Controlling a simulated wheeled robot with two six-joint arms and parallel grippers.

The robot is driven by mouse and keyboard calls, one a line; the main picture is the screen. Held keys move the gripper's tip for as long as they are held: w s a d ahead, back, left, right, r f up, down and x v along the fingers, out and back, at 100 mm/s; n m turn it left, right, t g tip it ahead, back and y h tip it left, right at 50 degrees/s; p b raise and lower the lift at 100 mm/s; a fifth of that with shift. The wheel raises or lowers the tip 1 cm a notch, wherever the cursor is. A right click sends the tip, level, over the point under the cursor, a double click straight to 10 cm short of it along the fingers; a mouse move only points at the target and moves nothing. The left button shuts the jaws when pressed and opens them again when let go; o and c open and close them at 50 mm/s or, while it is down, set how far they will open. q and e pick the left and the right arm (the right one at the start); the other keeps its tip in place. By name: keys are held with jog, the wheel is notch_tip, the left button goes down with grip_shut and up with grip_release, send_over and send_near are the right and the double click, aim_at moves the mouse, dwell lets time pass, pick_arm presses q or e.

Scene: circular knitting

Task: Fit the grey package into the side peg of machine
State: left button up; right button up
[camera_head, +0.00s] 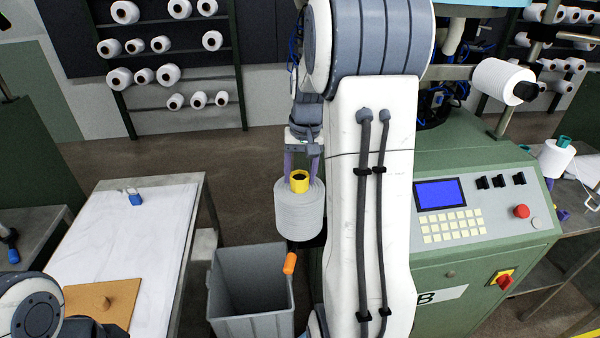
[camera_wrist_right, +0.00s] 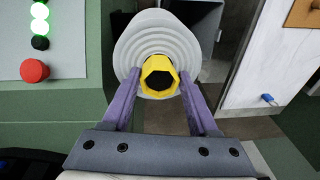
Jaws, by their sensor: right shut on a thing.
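The grey package (camera_head: 298,215) is a ribbed cone of yarn with a yellow core (camera_head: 299,182). In the head view it hangs upright above the grey bin, beside the green machine (camera_head: 460,265). My right gripper (camera_head: 300,168) is shut on the package's yellow core from above. The right wrist view shows the purple fingers of the gripper (camera_wrist_right: 158,78) on either side of the yellow core, with the grey package (camera_wrist_right: 152,38) beyond. My right arm covers the middle of the machine, and I cannot make out an empty side peg. My left gripper is out of view.
A grey bin (camera_head: 250,302) with an orange item (camera_head: 290,263) at its rim stands below the package. A white-topped table (camera_head: 120,240) is at left. A white spool (camera_head: 500,82) sits on a machine arm at right. A red button (camera_head: 521,211) is on the control panel.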

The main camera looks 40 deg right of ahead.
jog(key=shift+f, duration=0.35)
jog(key=o, duration=1.4)
notch_tip(320, 180, up, 10)
jog(key=s+b, duration=0.1)
jog(key=shift+s+r+b, duration=0.15)
jog(key=shift+r+b, duration=0.05)
jog(key=shift+b, duration=0.1)
